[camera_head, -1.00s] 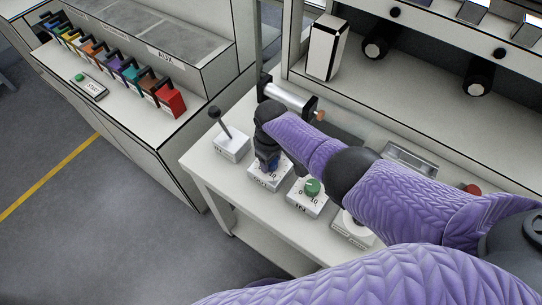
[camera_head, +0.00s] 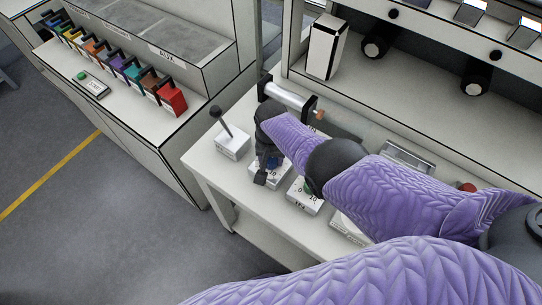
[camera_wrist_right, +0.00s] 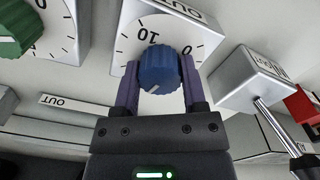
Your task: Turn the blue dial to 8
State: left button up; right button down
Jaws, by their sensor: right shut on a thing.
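The blue dial (camera_wrist_right: 160,68) sits on a white box with a printed scale (camera_wrist_right: 130,22); the numbers 10 and 0 are readable in the right wrist view. My right gripper (camera_wrist_right: 158,85) has a finger on each side of the dial and is shut on it. A pale pointer mark shows on the dial's edge at its lower left in that view. In the head view the dial (camera_head: 272,163) is largely hidden by my right gripper (camera_head: 268,170). My left gripper is not in view.
A green dial (camera_wrist_right: 18,25) on a similar box stands beside it. On the other side is a lever box (camera_wrist_right: 245,80) with a black-knobbed stick. A metal cylinder (camera_head: 288,95) lies behind. Coloured bins (camera_head: 170,98) stand on the left bench.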

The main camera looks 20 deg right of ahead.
jog(key=m, duration=0.4)
jog(key=shift+w+m, duration=0.1)
jog(key=shift+m, duration=0.2)
jog(key=m, duration=0.4)
jog(key=shift+m, duration=2.1)
jog(key=shift+r, duration=0.1)
jog(key=shift+c, duration=0.7)
grip_release()
